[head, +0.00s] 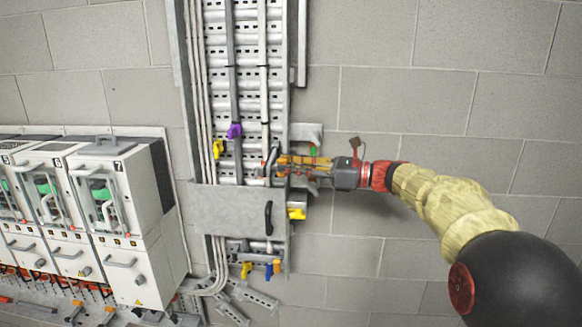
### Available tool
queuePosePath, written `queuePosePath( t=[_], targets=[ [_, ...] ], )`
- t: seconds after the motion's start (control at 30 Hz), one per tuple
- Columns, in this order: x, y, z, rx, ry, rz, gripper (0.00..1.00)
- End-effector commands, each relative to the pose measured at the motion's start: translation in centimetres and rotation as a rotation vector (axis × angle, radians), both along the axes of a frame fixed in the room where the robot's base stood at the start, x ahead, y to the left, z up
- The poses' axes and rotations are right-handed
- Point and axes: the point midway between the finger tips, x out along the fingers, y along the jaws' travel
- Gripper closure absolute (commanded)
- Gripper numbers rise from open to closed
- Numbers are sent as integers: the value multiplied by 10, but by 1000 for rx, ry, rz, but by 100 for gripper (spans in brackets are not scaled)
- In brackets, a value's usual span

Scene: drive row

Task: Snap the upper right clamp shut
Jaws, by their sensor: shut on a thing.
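A metal cable tray (275,60) runs up the wall, with a dark cable and a white cable (263,100) on its right half. My gripper (275,163) comes in from the right, level with the lower middle of the tray. Its fingers are shut at the white cable, where the upper right clamp sits. The fingers hide most of that clamp, so its exact closure cannot be seen. A purple clamp (235,131) is on the dark cable, up and left of my gripper. Below, a yellow clamp (246,269) and a blue and orange clamp (273,268) sit under the cover plate.
A grey cover plate (225,208) with a black handle (268,217) crosses the tray just below my gripper. Yellow parts (218,149) (297,213) stick out nearby. White drive cabinets (112,205) stand at the left. The block wall at right is clear.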

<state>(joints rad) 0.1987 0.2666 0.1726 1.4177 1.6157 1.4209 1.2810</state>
Motion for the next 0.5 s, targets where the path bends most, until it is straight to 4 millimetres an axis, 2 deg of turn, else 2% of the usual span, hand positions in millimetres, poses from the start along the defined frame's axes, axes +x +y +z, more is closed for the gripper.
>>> queuePosePath(
  t=[0.2,0.5],
  targets=[
    [0,0,0,0,0,0,100],
    [0,0,0,0,0,-1,100]
  ],
)
